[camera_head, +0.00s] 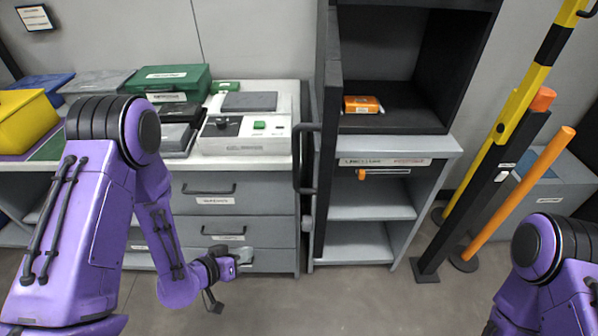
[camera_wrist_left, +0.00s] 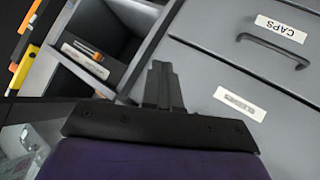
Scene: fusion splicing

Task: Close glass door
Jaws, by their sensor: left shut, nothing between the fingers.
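The glass door (camera_head: 326,130) of the black cabinet (camera_head: 400,125) stands open, swung out toward me and seen nearly edge-on in the head view. Its dark bar handle (camera_head: 298,158) is on the door's left side. My left gripper (camera_head: 243,258) is low in front of the grey drawers, to the left of and below the door handle, apart from the door. In the left wrist view its fingers (camera_wrist_left: 161,86) are together and empty. My right arm shows at the right edge, but its gripper is out of view.
An orange box (camera_head: 362,105) lies inside the cabinet. Open grey shelves (camera_head: 370,207) are below. Left of the door is a drawer unit (camera_head: 225,187) with a white device (camera_head: 245,135) on top. Yellow and orange poles (camera_head: 515,110) stand at right. The floor in front is clear.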

